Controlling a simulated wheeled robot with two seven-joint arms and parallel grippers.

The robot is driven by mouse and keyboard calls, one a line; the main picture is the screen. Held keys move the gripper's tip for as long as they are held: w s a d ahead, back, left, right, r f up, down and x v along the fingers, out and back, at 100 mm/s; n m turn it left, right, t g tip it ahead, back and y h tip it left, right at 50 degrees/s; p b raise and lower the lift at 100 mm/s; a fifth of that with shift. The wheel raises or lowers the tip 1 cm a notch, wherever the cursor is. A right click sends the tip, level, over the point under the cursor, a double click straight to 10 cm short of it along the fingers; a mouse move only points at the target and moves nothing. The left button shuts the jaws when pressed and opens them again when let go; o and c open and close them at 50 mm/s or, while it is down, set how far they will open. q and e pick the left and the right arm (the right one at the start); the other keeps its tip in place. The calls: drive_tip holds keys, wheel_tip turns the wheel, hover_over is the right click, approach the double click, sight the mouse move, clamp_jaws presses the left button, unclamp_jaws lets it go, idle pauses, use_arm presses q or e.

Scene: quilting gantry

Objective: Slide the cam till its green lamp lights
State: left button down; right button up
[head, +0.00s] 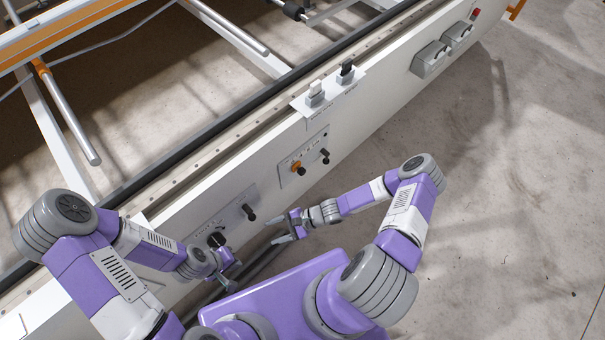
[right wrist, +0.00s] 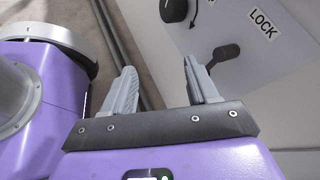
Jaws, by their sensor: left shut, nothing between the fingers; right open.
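A panel plate (head: 232,206) on the white machine side carries a round black knob (head: 216,239) and a black lever (head: 250,212). The right wrist view shows the black lever (right wrist: 224,55) beside a LOCK label, and part of the round black knob (right wrist: 173,9). I cannot tell for sure which part is the cam, and I make out no lit green lamp. My right gripper (head: 287,228) is open and empty, apart from the lever; its fingers (right wrist: 160,88) show in the wrist view. My left gripper (head: 231,276) is shut and empty, below the round knob.
A second plate (head: 310,160) holds an orange knob (head: 296,167) and a black knob (head: 324,155). A bracket above bears a white switch (head: 315,92) and a black switch (head: 346,70). Two grey boxes (head: 430,58) sit farther along. The concrete floor (head: 490,200) at right is clear.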

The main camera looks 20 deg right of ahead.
drive_tip(key=w+d+f+m+t+b, duration=0.1)
drive_tip(key=w+d+m+t, duration=0.6)
drive_tip(key=w, duration=0.1)
drive_tip(key=m+t+h, duration=0.7)
approach(304, 174)
drive_tip(key=x, duration=0.4)
drive_tip(key=shift+w+r+b, duration=0.1)
drive_tip(key=shift+w+b, duration=0.05)
drive_tip(key=shift+b, duration=0.4)
drive_tip(key=b+x, duration=0.2)
drive_tip(key=x, duration=0.5)
drive_tip(key=shift+c, duration=0.3)
